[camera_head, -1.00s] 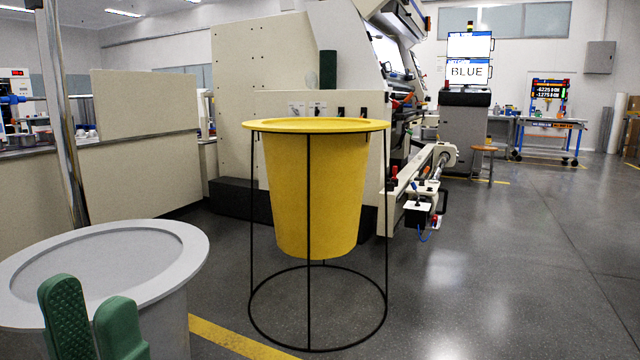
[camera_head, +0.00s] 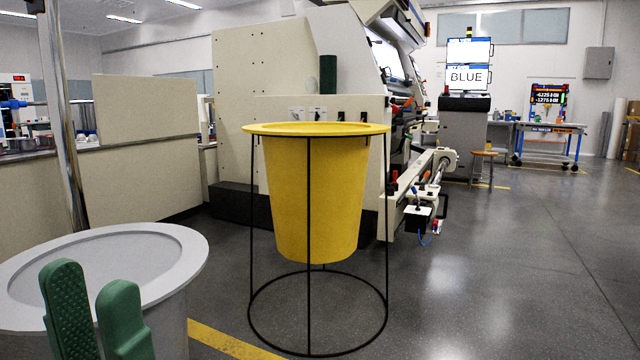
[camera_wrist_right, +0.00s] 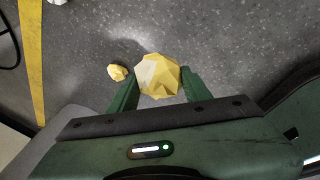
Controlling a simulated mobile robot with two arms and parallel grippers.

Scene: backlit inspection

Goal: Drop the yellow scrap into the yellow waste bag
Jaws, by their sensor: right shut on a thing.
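The yellow waste bag (camera_head: 314,200) hangs in a black wire stand in the middle of the head view, its round yellow rim on top; its inside is mostly hidden. The yellow scrap (camera_wrist_right: 158,75), a faceted crumpled lump, is between the fingers of my right gripper (camera_wrist_right: 159,74) in the right wrist view, which is shut on it. My right gripper does not show in the head view. My left gripper (camera_head: 92,278) shows as two green fingers at the lower left, with a gap and nothing seen between them.
A grey round-topped bin (camera_head: 186,250) stands at the lower left, behind my left fingers. A smaller yellow lump (camera_wrist_right: 117,72) lies on the grey floor in the wrist view. A large cream machine (camera_head: 265,70) stands behind the bag.

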